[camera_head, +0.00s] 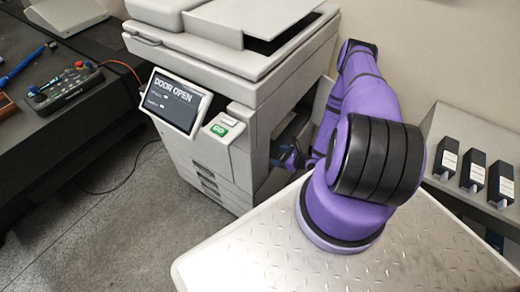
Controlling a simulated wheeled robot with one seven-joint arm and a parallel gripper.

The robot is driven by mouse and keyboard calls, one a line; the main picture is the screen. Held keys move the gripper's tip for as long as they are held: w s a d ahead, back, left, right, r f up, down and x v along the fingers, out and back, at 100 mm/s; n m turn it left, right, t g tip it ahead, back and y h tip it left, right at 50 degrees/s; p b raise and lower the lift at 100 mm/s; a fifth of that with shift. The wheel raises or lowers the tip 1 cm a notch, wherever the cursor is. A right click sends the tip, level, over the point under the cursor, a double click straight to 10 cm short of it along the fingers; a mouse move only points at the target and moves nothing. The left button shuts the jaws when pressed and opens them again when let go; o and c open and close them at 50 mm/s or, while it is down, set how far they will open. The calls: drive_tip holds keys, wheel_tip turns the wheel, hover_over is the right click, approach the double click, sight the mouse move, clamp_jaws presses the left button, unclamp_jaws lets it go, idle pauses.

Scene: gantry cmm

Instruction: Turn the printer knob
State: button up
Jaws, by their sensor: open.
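The grey-white printer (215,160) stands at the centre, with a tilted screen (175,101) that reads "DOOR OPEN". A green "GO" button (219,129) sits beside the screen. The printer's right side has a dark opening, and a side panel (320,103) stands out from it. My purple arm reaches over to that side. My gripper (290,157) is small and partly hidden there, open, in front of the dark opening. I cannot make out the knob. I cannot tell whether my gripper touches anything.
A dark table (60,135) with a control box (66,88) is at the left. Three black boxes with white labels, one of them nearest the arm (446,159), stand on a grey surface (455,120) at the right. The floor (100,225) in front of the printer is clear except for a cable.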

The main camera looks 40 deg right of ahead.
drive_tip(key=shift+n, duration=0.5)
drive_tip(key=x, duration=1)
drive_tip(key=shift+w+f, duration=0.1)
drive_tip(key=shift+f, duration=0.1)
drive_tip(key=c, duration=0.9)
